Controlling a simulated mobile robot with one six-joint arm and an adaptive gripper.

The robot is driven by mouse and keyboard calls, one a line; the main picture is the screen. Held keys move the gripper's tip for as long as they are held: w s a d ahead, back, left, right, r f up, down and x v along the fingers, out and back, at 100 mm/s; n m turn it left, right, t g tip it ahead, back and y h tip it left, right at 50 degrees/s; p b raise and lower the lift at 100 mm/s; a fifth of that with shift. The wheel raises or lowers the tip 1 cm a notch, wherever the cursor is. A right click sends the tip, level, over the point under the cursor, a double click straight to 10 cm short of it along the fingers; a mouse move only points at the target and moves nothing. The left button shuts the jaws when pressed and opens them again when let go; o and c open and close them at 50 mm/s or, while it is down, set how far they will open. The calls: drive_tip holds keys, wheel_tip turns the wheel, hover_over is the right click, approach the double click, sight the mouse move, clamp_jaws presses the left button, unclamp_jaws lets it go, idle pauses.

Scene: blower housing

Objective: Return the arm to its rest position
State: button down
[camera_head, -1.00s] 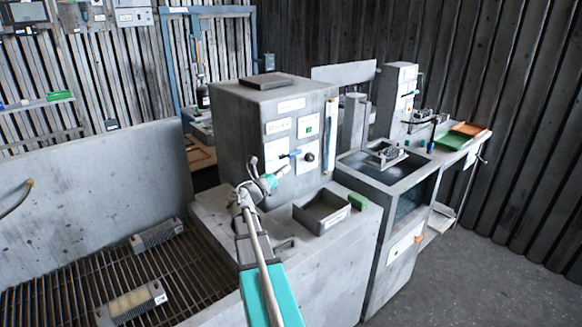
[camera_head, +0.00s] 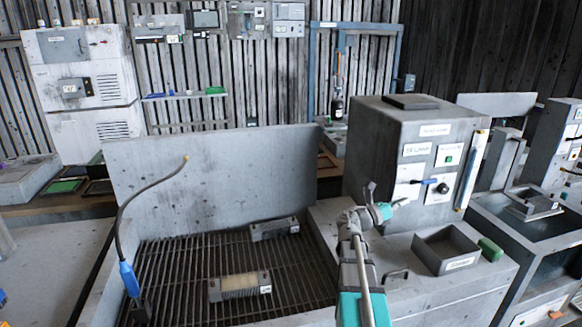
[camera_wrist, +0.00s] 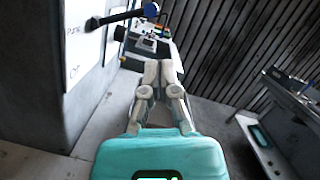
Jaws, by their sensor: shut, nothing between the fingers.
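My gripper (camera_wrist: 161,72) is shut and empty in the wrist view, its two pale fingers together. In the head view my gripper (camera_head: 402,203) is small, in front of the grey control box (camera_head: 411,160). The arm reaches up from the bottom edge, over the bench top. I cannot tell whether the gripper touches the lever.
An open grey tray (camera_head: 446,249) and a green block (camera_head: 490,249) lie right of the arm. A slatted grate (camera_head: 190,268) with two grey blocks, one nearer (camera_head: 240,286), lies to the left. A black hose with a blue handle (camera_head: 129,279) stands at its left edge.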

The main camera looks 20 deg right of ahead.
drive_tip(key=w+a+f+m+t+y+p, duration=0.1)
drive_tip(key=a+f+m+y, duration=0.5)
drive_tip(key=a, duration=0.5)
drive_tip(key=w+a+f+m+t+y+p, duration=0.1)
drive_tip(key=w+a+f+m+t+y, duration=0.1)
drive_tip(key=a+f+m+y, duration=0.55)
drive_tip(key=s+a+f+m+y, duration=0.1)
drive_tip(key=a+m+y, duration=0.1)
drive_tip(key=a, duration=0.8)
drive_tip(key=s+a+f+m+y+p, duration=0.1)
drive_tip(key=a+f+m+y, duration=0.1)
drive_tip(key=a, duration=0.8)
drive_tip(key=s+a+f+m+y+p, duration=0.1)
drive_tip(key=s+a+f+m+y, duration=0.1)
drive_tip(key=a, duration=0.8)
drive_tip(key=shift+s+a+f+m+y, duration=0.15)
drive_tip(key=shift+m+y, duration=0.3)
drive_tip(key=shift+m, duration=0.3)
